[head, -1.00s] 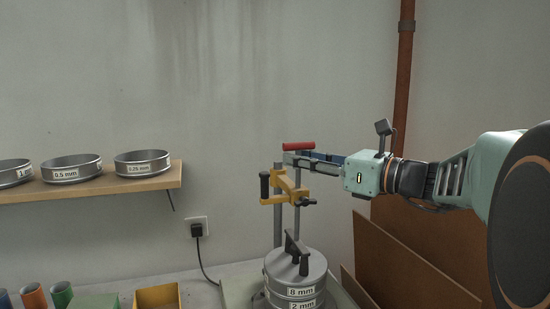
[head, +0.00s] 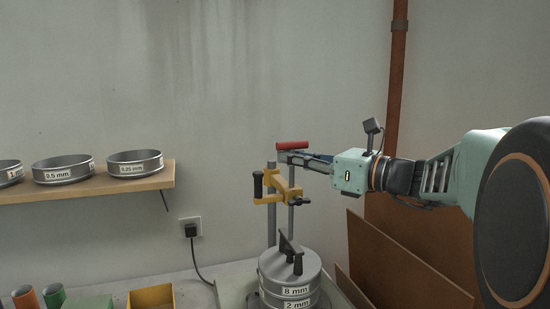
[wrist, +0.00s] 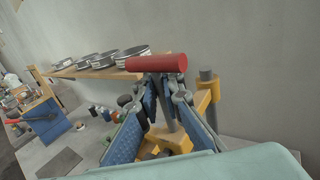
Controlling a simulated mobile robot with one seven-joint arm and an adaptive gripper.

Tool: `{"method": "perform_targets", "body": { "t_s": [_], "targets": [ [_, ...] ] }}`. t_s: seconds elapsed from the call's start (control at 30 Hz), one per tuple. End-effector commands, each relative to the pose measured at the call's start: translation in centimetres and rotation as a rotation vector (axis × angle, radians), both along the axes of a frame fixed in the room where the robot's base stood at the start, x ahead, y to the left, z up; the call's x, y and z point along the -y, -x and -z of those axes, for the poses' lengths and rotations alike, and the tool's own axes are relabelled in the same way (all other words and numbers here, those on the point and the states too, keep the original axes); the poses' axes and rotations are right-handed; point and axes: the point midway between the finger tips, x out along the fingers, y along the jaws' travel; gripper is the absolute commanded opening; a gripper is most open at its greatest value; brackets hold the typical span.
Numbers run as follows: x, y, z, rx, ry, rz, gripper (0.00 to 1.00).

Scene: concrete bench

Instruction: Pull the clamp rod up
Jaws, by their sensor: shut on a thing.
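The clamp rod (head: 291,185) is a thin grey upright with a red crossbar handle (head: 292,145) on top. It passes down through the yellow clamp bracket (head: 277,190) toward the black-handled top of the sieve stack (head: 290,275). My gripper (head: 285,157) reaches in from the right, with its fingertips just below the red handle. In the wrist view the red handle (wrist: 157,63) lies across and above my fingertips, and my gripper (wrist: 165,92) is shut on the rod under it. The fingers partly hide the rod there.
A grey post (head: 271,225) stands beside the rod and carries the bracket, which has a black knob (head: 258,184). A wooden shelf (head: 100,188) with several sieves is at left. A yellow bin (head: 152,298) sits on the bench. Brown boards (head: 400,260) lean at right.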

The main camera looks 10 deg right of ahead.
Motion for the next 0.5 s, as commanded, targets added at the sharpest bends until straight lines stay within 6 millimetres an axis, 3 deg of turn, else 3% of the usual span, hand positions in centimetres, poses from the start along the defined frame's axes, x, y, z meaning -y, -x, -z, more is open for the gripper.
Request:
{"method": "perform_targets", "body": {
  "t_s": [0.23,0.5],
  "targets": [
    [0.0,0.0,-1.5,0.001,0.000,0.001,0.00],
    [0.0,0.0,-5.9,0.006,0.001,0.000,0.00]
  ]
}}
